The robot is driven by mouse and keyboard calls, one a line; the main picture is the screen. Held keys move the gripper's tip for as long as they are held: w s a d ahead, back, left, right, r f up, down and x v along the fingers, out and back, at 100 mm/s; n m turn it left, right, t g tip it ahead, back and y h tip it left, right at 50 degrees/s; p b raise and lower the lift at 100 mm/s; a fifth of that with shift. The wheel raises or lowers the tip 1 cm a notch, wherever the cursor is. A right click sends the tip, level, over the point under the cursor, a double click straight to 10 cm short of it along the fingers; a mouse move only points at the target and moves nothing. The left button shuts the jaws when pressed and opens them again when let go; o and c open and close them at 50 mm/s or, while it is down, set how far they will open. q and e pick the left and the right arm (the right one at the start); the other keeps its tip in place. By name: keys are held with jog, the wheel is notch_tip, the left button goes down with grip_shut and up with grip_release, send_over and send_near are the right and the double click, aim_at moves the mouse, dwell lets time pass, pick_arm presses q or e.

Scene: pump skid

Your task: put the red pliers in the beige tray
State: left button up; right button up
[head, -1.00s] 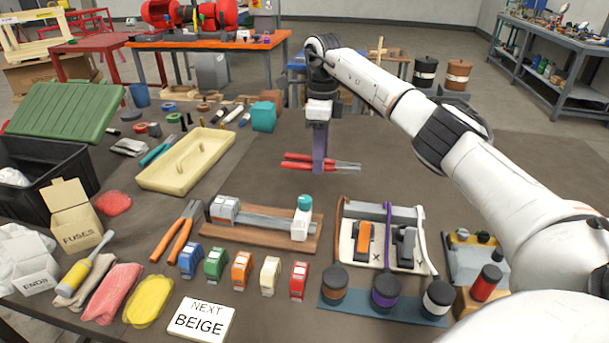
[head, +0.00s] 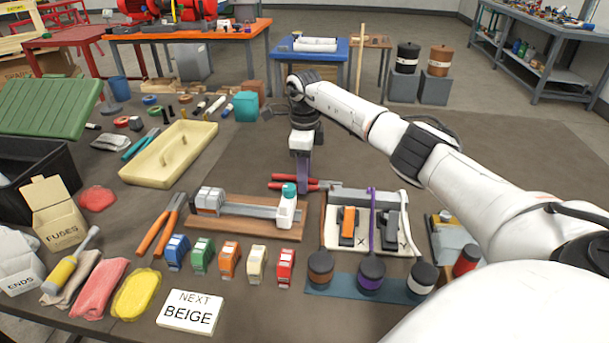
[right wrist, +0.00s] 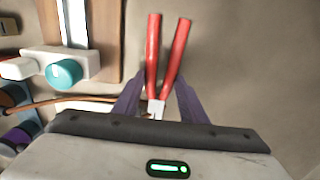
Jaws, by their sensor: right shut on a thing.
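The red pliers (head: 290,182) have red handles and a grey metal head. My right gripper (head: 304,188), with purple fingers, is shut on them. In the right wrist view, the pliers' handles (right wrist: 165,55) stick out past the fingers (right wrist: 158,105), with metal low between them. In the head view they show just behind the wooden board with the rail; their height over the table is hard to tell. The beige tray (head: 143,176) lies to the left on the table, with a raised handle inside. My left gripper is not in view.
A rail on a wooden board (head: 220,222) with a teal knob (head: 289,190) is close in front of the pliers. A white panel with switches (head: 372,241) is right of it. Orange-handled pliers (head: 160,228) lie left. Bare table lies between tray and gripper.

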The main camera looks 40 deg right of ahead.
jog(key=shift+f, duration=0.15)
jog(key=o, duration=0.9)
